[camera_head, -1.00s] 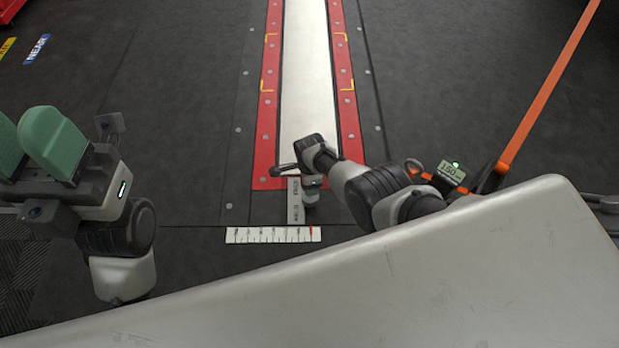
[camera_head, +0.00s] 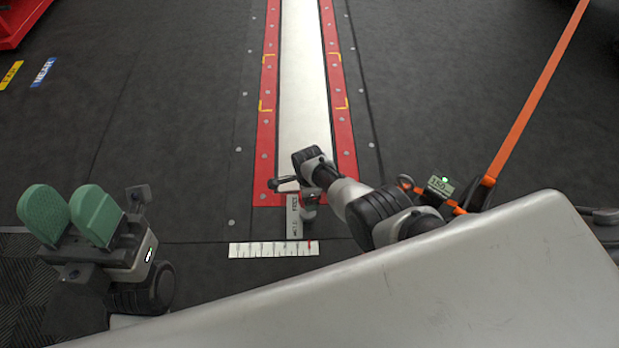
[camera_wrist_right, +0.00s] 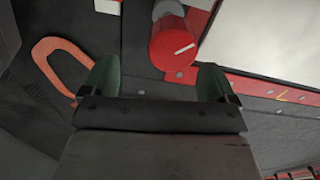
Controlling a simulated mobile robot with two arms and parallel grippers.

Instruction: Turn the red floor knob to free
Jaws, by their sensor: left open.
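The red floor knob (camera_wrist_right: 173,45) shows in the right wrist view as a red cap with a white pointer line, which slants slightly up to the right. My right gripper (camera_wrist_right: 157,67) is open, its green fingers on either side of the knob's near side; I see no contact. In the head view my right wrist hides the knob and gripper fingers. A grey label plate (camera_head: 293,216) marked FREE and another word lies beside the wrist. My left gripper (camera_head: 72,212) is open and empty at the lower left, far from the knob.
A white scale strip (camera_head: 273,249) lies in front of the plate. A red-edged pale track (camera_head: 304,90) runs away from it. To the right are an orange strap (camera_head: 540,90) and a small display (camera_head: 440,186). An orange loop (camera_wrist_right: 50,65) lies left of the knob.

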